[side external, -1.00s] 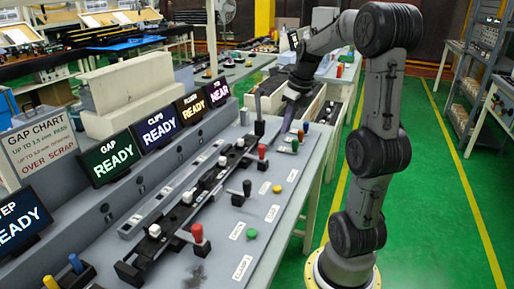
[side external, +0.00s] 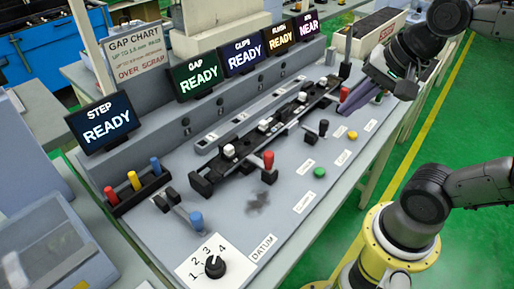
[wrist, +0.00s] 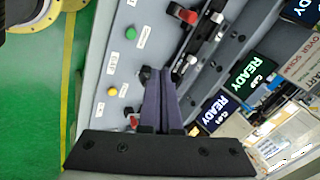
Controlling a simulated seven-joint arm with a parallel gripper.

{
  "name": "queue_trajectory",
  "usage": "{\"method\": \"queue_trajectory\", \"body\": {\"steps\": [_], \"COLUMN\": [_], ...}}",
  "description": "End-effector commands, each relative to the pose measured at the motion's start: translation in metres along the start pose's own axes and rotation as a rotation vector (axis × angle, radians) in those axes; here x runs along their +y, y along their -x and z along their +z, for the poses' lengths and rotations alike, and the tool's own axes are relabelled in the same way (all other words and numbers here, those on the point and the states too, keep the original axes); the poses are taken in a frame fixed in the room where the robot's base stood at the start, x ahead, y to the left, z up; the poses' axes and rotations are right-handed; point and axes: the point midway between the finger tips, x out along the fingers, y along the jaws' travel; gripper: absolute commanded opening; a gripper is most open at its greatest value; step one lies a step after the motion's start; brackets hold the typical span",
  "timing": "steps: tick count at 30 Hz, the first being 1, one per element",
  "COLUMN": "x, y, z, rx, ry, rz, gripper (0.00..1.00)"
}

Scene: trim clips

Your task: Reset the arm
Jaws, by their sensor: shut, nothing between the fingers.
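My gripper (side external: 350,104) is above the right part of the grey bench in the side view, pointing down and left. Its two purple fingers lie together with nothing between them in the wrist view (wrist: 161,98). Below is a black clip fixture (side external: 262,135) with white-topped clips, running diagonally along the bench.
Lit screens stand along the back, including a GAP screen (side external: 196,79) and a STEP screen (side external: 104,121). A blue-handled lever (side external: 195,219), a black dial (side external: 215,267) and a green button (side external: 319,172) are on the bench. Green floor (side external: 340,235) is open at right.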

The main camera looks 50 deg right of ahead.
Motion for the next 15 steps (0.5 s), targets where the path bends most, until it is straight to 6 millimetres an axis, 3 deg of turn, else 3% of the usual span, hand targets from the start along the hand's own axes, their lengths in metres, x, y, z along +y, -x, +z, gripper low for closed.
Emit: {"method": "queue_trajectory", "body": {"steps": [6,15], "x": [0.027,0.042], "y": [-0.005,-0.015], "z": [0.02,0.02], "rx": [-0.002,0.0], "ry": [0.586,1.123], "rz": [-0.016,0.014], "gripper": [0.0,0.0]}}
